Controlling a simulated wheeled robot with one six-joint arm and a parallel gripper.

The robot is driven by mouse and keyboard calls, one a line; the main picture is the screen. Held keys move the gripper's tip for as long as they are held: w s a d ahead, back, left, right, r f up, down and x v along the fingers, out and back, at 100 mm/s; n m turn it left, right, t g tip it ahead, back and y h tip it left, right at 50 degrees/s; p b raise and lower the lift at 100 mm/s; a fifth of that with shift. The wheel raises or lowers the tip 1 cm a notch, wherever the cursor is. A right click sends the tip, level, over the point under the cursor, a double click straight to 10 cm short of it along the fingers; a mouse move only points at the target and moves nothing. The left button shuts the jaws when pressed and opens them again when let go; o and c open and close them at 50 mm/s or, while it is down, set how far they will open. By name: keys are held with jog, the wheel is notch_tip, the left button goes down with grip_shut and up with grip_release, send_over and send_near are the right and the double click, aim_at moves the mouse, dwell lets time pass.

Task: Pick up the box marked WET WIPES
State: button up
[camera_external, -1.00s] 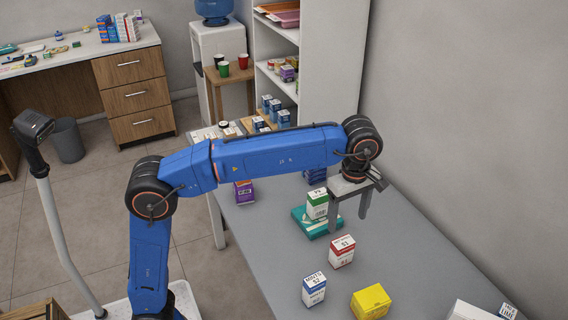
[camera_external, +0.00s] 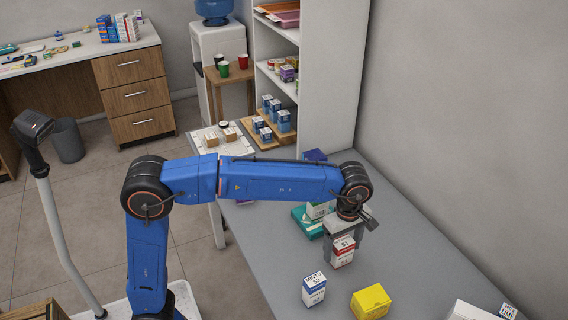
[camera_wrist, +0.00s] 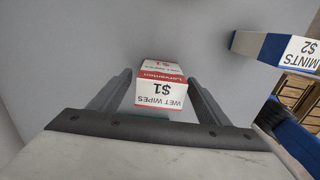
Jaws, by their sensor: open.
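The WET WIPES box (camera_wrist: 161,88) is white and red with a $1 mark. In the wrist view it stands between the two fingers of my open gripper (camera_wrist: 158,92), with a gap visible on each side. In the external view the red and white box (camera_external: 343,252) stands on the grey counter (camera_external: 420,240), and my gripper (camera_external: 343,238) is right above and around its top. The fingers point down, and part of the box's upper end is hidden by the gripper.
A blue and white MINTS box (camera_external: 314,289) stands to the front left. A yellow box (camera_external: 371,302) is at the front right. A teal box (camera_external: 307,222) with a green and white box (camera_external: 318,210) lies behind.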

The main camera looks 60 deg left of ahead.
jog(key=shift+f, duration=1.2)
jog(key=c, duration=1.2)
